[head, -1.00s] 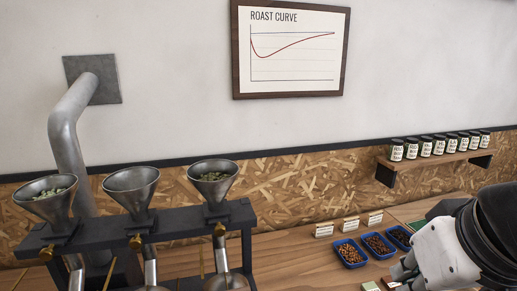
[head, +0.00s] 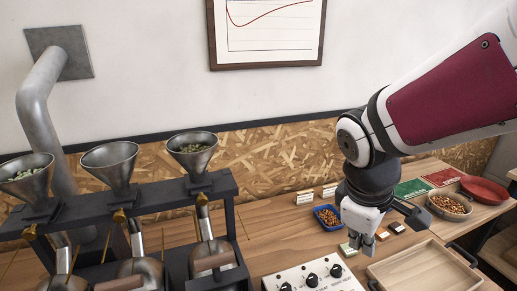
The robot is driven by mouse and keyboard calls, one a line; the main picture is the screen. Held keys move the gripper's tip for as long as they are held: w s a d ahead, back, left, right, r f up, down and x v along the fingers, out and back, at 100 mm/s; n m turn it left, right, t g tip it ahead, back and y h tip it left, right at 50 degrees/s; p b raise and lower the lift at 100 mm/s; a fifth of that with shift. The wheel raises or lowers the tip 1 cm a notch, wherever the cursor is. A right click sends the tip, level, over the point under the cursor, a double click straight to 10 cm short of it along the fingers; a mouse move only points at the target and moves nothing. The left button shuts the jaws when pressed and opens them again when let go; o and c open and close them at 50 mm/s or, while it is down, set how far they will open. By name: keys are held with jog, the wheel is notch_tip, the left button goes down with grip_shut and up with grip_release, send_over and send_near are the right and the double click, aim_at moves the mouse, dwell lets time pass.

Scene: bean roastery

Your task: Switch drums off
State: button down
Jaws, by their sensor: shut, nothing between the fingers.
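A white control panel (head: 300,273) with black knobs stands at the bottom edge, partly cut off. Its labels are too small to read. The sample roaster's metal drums (head: 205,257) sit in a dark frame (head: 115,209) at lower left, partly cut off. I cannot tell whether they turn. My gripper (head: 361,247) points down over the table, to the right of and behind the panel, apart from it. Its fingers are shut and empty.
Metal funnels top the frame; the left (head: 27,173) and right (head: 192,152) hold green beans. A blue bean tray (head: 328,217) lies left of my gripper. An empty wooden tray (head: 425,271), a bean bowl (head: 449,205) and a red plate (head: 485,190) lie to the right.

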jog(key=w+a+f+n+g+y, duration=0.1)
jog(key=f+n, duration=0.5)
jog(key=f, duration=0.2)
jog(key=w+a+f+n+g+y, duration=0.1)
jog(key=w+a+f+n+g, duration=0.1)
jog(key=f+n, duration=0.4)
jog(key=shift+w+f+p, duration=0.15)
jog(key=shift+f+p, duration=0.3)
jog(key=shift+f, duration=0.95)
jog(key=shift+f, duration=0.1)
jog(key=f, duration=0.4)
jog(key=s+f, duration=0.1)
jog(key=f, duration=0.3)
jog(key=s+f, duration=0.1)
jog(key=f, duration=0.3)
jog(key=shift+d, duration=0.15)
jog(key=shift+d+f, duration=0.1)
jog(key=shift+f, duration=0.75)
jog(key=shift+w, duration=0.1)
